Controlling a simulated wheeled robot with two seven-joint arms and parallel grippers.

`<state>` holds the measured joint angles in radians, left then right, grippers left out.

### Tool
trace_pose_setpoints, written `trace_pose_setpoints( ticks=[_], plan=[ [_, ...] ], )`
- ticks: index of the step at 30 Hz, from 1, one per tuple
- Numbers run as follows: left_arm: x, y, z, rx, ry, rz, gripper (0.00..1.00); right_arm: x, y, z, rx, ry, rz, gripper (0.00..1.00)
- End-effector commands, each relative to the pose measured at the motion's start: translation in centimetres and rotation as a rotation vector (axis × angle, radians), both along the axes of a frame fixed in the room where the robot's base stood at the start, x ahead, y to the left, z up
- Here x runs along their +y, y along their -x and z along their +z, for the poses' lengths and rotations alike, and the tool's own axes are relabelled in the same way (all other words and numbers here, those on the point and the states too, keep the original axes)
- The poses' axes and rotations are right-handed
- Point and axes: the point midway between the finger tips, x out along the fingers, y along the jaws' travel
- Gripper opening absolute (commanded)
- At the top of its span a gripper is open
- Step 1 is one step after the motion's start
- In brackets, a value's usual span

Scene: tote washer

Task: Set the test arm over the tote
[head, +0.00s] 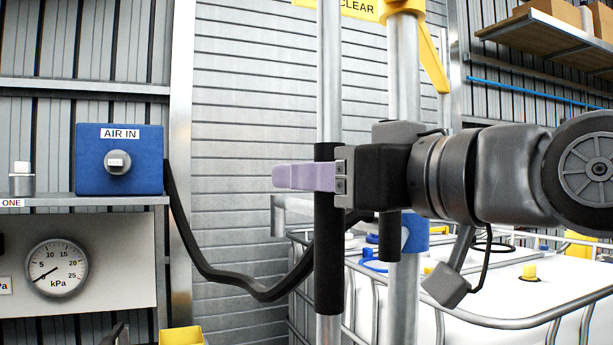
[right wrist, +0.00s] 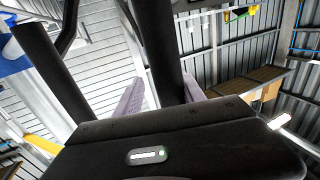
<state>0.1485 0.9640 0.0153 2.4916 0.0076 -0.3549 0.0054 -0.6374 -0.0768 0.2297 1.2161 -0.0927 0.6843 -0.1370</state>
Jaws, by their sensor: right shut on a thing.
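My right gripper (head: 306,177) comes in from the right and is closed around a black sleeve (head: 328,255) on a thin upright metal tube (head: 329,70). In the right wrist view, its lavender fingers (right wrist: 160,95) lie on either side of the black sleeve (right wrist: 158,40). Behind it, a thicker post (head: 404,75) carries a yellow top and a blue collar (head: 415,232). A pale bent pipe (head: 290,204) shows at sleeve height; its joints are partly hidden. The white tote (head: 500,290) in its metal cage stands low at the right. My left gripper cannot be made out.
A black hose (head: 225,283) hangs from the blue AIR IN box (head: 119,160) toward the tubes; its far end is hidden. A kPa gauge (head: 58,268) is below the shelf. A shelf with boxes (head: 548,35) is high right. A yellow bin (head: 181,336) is at the bottom.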

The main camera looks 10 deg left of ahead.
Motion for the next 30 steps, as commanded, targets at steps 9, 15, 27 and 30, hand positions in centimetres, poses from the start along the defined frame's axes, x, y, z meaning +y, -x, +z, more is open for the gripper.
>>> trace_pose_setpoints(
  ticks=[9,15,27,30],
  plan=[
    [0.0,0.0,0.0,0.0,0.0,0.0,0.36,-0.2,-0.3,-0.1,0.002,0.001,-0.007,0.43],
    [0.0,0.0,-0.2,-0.001,0.001,0.0,0.36,-0.5,0.1,-0.2,0.003,0.002,-0.004,0.43],
    [-0.1,-0.2,-1.9,-0.007,0.005,-0.003,0.36,-4.8,4.2,-0.1,-0.002,-0.002,-0.006,0.43],
    [-0.1,-0.3,-2.1,-0.008,0.006,-0.002,0.36,-5.5,4.9,-0.1,-0.001,-0.001,-0.004,0.43]
  ],
)
